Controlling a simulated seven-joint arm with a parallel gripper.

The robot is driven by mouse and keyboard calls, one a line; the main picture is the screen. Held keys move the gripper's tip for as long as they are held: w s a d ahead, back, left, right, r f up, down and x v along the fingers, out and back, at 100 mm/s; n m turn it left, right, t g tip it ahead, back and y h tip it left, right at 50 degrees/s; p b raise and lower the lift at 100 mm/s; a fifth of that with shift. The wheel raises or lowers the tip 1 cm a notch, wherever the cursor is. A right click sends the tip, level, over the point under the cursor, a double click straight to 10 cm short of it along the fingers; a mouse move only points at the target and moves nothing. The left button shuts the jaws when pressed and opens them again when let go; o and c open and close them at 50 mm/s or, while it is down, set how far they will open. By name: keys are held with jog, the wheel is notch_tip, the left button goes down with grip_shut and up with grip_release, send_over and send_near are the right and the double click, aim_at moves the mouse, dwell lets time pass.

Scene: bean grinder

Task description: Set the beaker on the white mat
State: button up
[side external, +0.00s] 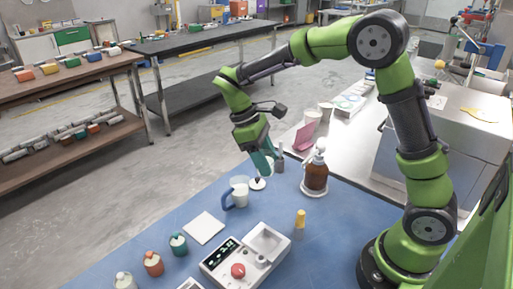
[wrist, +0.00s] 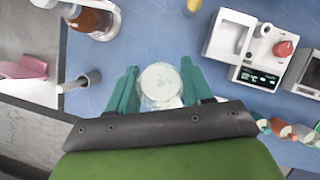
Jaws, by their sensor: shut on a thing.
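The beaker (wrist: 160,82) is a clear, round vessel with a whitish top, seen from above in the wrist view. My gripper (wrist: 160,90) has its teal fingers on either side of it and is shut on it. In the side view my gripper (side external: 263,168) points down over the far part of the blue table; its hold is hard to make out there. The white mat (side external: 203,227) is a flat square lying bare on the table, left of the scale-like device. In the wrist view I cannot make out the mat clearly.
A pale cup with a blue handle (side external: 238,193) shows between my gripper and the mat. A brown bottle (side external: 316,174) stands to the right. A white device with a red knob (side external: 238,270) is near the front. Small jars (side external: 178,245) stand left of it.

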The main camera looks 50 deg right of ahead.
send_over(211, 229)
jog(key=w, duration=0.2)
notch_tip(211, 229, down, 3)
jog(key=shift+m, duration=0.6)
jog(key=f, duration=0.9)
jog(key=shift+s+a, duration=0.1)
jog(key=shift+a, duration=0.25)
jog(key=shift+f, duration=0.2)
jog(key=o, duration=1.1)
jog(key=shift+r, duration=0.1)
